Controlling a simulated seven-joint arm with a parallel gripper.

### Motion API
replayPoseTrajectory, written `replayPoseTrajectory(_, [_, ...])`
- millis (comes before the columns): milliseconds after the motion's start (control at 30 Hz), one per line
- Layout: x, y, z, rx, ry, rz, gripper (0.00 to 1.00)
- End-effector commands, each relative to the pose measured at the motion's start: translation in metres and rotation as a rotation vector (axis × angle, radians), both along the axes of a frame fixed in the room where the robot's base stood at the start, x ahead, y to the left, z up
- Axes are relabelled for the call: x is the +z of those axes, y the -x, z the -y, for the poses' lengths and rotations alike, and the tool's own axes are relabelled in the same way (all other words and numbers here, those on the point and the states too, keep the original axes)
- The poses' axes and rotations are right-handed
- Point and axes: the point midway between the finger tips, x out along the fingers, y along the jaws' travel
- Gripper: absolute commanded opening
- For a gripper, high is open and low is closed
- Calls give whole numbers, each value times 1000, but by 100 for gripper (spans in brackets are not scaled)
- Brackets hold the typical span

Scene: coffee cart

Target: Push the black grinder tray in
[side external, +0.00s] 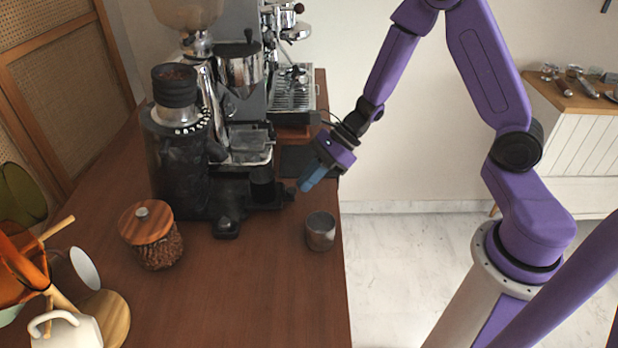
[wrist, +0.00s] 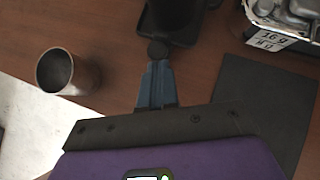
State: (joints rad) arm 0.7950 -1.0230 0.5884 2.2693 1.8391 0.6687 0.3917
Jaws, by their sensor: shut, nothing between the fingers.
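The black grinder tray (side external: 264,203) sticks out from the base of the black coffee grinder (side external: 175,150) toward my arm, with a small round knob on its front. In the wrist view the tray (wrist: 178,38) lies at the top, with its dark knob (wrist: 157,50) nearest me. My gripper (side external: 304,187) is shut, its blue fingers together and empty, pointing down at the knob end. In the wrist view the fingertips (wrist: 157,66) are right at the knob; I cannot tell whether they touch it. The inner part of the tray is hidden.
A metal cup (side external: 320,231) stands near the table edge, in front of the tray. A wooden-lidded bean jar (side external: 152,235) stands left of it. The espresso machine (side external: 292,90) and a dark mat (wrist: 262,105) are behind the tray. Mugs hang at the lower left.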

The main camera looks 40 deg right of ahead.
Motion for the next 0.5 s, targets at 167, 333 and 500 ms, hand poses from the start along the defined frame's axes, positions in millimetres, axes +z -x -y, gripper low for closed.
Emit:
replayPoseTrajectory(167, [0, -7, -7, 2, 0, 1, 0])
replayPoseTrajectory(333, [0, -29, -30, 4, 0, 1, 0])
replayPoseTrajectory(500, [0, -50, -50, 2, 0, 1, 0])
